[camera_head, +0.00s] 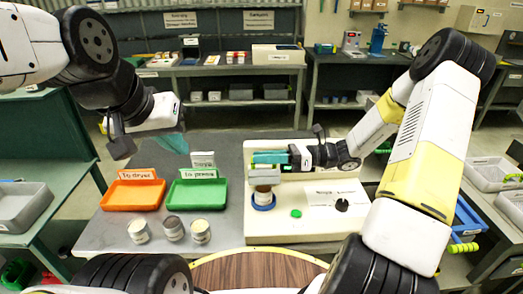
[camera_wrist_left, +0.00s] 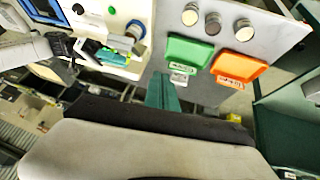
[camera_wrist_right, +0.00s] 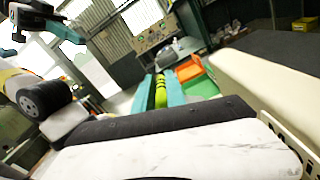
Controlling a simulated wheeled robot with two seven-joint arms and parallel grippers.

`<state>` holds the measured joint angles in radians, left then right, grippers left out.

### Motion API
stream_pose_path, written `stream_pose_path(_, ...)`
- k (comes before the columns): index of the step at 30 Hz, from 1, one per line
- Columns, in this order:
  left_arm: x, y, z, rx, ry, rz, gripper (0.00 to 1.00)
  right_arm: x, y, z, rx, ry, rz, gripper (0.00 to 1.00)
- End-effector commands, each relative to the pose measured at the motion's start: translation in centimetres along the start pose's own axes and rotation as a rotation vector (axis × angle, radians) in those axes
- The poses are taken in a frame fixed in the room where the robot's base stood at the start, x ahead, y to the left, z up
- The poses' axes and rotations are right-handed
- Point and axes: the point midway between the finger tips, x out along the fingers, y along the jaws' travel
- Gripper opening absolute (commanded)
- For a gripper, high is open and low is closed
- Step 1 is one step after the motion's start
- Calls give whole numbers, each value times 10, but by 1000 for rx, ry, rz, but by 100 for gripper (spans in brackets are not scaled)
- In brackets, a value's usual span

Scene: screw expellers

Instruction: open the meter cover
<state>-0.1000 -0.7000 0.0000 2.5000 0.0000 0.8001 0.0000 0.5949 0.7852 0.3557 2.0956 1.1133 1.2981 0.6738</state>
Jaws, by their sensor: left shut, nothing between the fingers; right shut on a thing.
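The meter (camera_head: 325,222) is a white box on the grey bench, with a green button, a black knob and a blue ring. A jar (camera_head: 263,196) stands in the ring, partly hidden from above. My right gripper (camera_head: 268,157) is above the jar, its teal fingers shut on a yellow-green ribbed handle (camera_wrist_right: 161,92), which appears to be the meter cover's. The cover's shape and how far it is open cannot be told. My left gripper (camera_head: 174,143) is shut and empty, raised behind the trays; its teal fingers also show in the left wrist view (camera_wrist_left: 163,93).
An orange tray (camera_head: 133,195) and a green tray (camera_head: 197,194) lie left of the meter, with a white sign behind the green one. Three lidded jars (camera_head: 172,228) stand in front of them. A round wooden surface (camera_head: 258,272) is at the near edge. Shelved benches stand behind.

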Motion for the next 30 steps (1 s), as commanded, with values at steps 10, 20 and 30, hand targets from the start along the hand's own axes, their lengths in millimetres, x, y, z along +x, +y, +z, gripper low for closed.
stream_pose_path(10, 0, 0, 0, 0, 0, 0, 0, -2, -5, -1, -3, 6, -14, 0)
stream_pose_path(20, 12, -1, 0, -100, -79, 13, 0, -2, -5, -2, -2, 6, -14, 0)
stream_pose_path(30, 65, -1, 1, -611, -452, 54, 0, -3, -5, -2, -2, 6, -14, 0)
